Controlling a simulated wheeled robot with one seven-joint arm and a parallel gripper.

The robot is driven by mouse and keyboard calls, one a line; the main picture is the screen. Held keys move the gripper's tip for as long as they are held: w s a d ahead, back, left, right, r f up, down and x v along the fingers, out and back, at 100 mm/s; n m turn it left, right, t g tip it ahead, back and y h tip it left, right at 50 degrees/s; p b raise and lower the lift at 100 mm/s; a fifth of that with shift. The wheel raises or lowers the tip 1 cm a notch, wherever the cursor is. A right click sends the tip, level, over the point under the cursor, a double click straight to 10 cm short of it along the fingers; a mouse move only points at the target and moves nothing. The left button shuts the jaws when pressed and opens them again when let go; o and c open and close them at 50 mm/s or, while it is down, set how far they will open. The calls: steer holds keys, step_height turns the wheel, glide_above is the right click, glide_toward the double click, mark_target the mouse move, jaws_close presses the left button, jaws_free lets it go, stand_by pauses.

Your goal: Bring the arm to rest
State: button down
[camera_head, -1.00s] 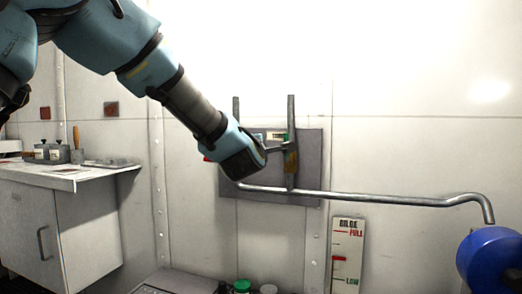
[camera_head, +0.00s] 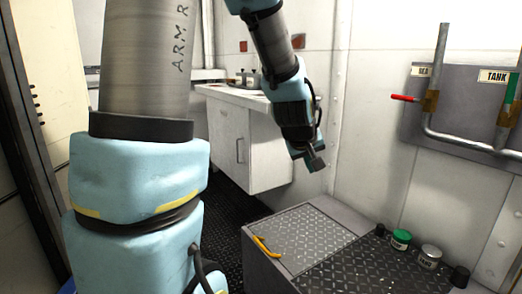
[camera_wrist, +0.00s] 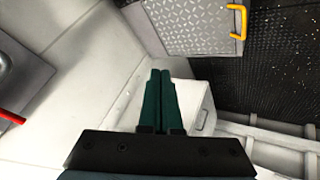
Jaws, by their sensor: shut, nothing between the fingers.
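My gripper (camera_head: 317,163) hangs at the end of my blue arm, above and behind the raised deck box in the head view. Its fingers point down and to the right. In the wrist view the two green fingers of my gripper (camera_wrist: 160,100) lie side by side, shut, with nothing between them. The gripper touches nothing that I can see.
A riveted deck box (camera_head: 305,240) with a yellow handle (camera_head: 266,247) stands below. Green (camera_head: 400,239) and grey (camera_head: 429,256) caps sit on its right part. A pipe panel with a red-handled valve (camera_head: 405,98) is on the right wall. A white cabinet (camera_head: 232,140) stands behind.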

steer(key=s+a+f+m+g+y, duration=0.1)
steer(key=s+a+f+g+y, duration=0.15)
steer(key=s+a, duration=0.55)
steer(key=s+a+f+m+g+y, duration=0.1)
steer(key=s+a+f+g, duration=0.3)
steer(key=a, duration=0.9)
step_height(320, 180, up, 19)
steer(key=t+p, duration=0.1)
steer(key=p, duration=1.8)
steer(key=shift+d, duration=0.45)
steer(key=shift+s+t, duration=0.1)
steer(key=shift+t, duration=0.15)
